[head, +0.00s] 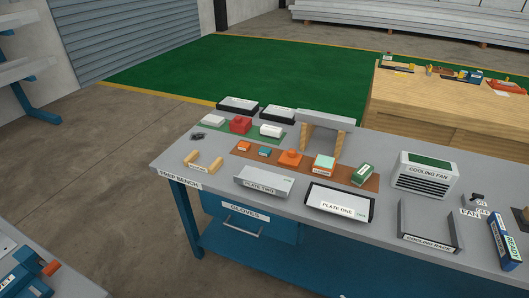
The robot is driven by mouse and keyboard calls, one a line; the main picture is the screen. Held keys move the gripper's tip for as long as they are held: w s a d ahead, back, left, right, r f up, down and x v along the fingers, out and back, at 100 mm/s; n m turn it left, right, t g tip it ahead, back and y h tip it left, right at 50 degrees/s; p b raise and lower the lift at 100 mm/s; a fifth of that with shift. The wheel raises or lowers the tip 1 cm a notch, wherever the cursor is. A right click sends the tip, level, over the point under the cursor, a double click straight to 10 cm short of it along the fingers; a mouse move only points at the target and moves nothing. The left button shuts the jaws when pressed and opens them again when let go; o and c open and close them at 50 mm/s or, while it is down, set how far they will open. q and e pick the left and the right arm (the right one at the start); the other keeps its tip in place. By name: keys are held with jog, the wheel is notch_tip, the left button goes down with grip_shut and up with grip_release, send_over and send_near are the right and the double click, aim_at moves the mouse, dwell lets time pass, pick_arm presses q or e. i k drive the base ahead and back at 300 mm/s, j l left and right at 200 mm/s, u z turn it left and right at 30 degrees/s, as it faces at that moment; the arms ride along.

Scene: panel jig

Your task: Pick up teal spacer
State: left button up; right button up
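A small teal block (264,152), which looks like the teal spacer, lies on the brown mat (342,177) on the prep bench (176,159). A small orange block (244,146) is just left of it and a larger orange piece (291,158) is to its right. A teal-topped box with a pale label (323,165) stands further right on the same mat. The labels on these small pieces are too small to read. Neither of my grippers is in view.
Plate two (264,182) and plate one (339,203) stand in front of the mat. A grey-topped wooden arch (325,120) and a green mat (216,130) lie behind. The cooling fan (425,176) and cooling rack (428,240) are right. Bare bench top shows between them.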

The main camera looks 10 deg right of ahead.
aim_at(263, 151)
jog(key=i+j+z, duration=0.1)
jog(key=z, duration=0.3)
jog(key=j+z, duration=0.1)
jog(key=z, duration=0.25)
jog(key=i+j+z, duration=0.1)
jog(key=z, duration=0.3)
jog(key=j+z, duration=0.2)
jog(key=z, duration=0.15)
